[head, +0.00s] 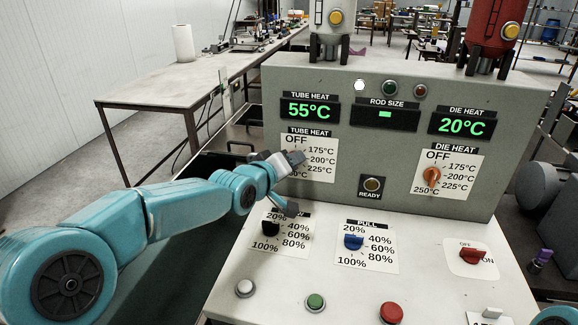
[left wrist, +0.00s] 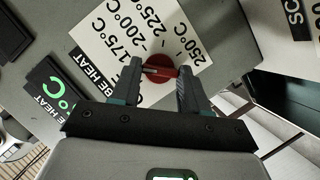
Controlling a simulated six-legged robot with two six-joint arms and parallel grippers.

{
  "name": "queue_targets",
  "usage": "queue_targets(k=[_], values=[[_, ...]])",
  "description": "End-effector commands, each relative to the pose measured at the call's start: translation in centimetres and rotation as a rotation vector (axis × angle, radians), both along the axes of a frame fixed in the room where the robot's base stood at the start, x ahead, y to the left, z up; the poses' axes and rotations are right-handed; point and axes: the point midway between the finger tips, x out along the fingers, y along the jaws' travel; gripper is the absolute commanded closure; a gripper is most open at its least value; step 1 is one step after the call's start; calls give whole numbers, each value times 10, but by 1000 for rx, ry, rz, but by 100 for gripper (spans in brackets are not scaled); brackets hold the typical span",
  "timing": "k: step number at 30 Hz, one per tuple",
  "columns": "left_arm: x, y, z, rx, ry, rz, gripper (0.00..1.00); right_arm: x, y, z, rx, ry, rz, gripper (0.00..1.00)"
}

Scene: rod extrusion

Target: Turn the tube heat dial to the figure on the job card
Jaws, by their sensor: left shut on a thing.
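The tube heat dial is a red round knob (left wrist: 158,88) on a white scale plate (head: 324,172) marked OFF, 175, 200, 225 and 250°C. In the left wrist view my left gripper (left wrist: 160,71) has a finger on each side of the knob's raised grip and is shut on it. In the head view my left gripper (head: 292,158) covers the dial, so its pointer is hidden; I cannot tell which figure it points to. The tube heat display (head: 310,110) reads 55°C. My right gripper is not in view.
To the right is the die heat dial (head: 432,175), orange, under a 20°C display (head: 463,123). Below stand a black dial, a blue pull dial (head: 354,242), a red switch (head: 471,256) and white, green and red buttons (head: 392,313). A worktable (head: 165,85) stands behind left.

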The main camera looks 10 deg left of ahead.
Motion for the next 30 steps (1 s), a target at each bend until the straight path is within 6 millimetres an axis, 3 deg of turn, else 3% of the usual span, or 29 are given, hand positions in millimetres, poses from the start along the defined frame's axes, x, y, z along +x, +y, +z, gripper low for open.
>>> queue_targets(k=[5,6,7,8,16,20,30], values=[[0,0,-1,-1,2,0,86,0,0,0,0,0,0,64],[0,0,-1,-1,2,0,42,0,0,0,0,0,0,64],[0,0,-1,-1,2,0,33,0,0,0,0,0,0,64],[0,0,0,-1,2,0,30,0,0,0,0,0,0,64],[-1,0,0,-1,1,0,30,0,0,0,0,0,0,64],[-10,3,2,-1,0,0,30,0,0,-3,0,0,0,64],[-88,26,26,0,-2,1,30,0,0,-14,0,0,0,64]])
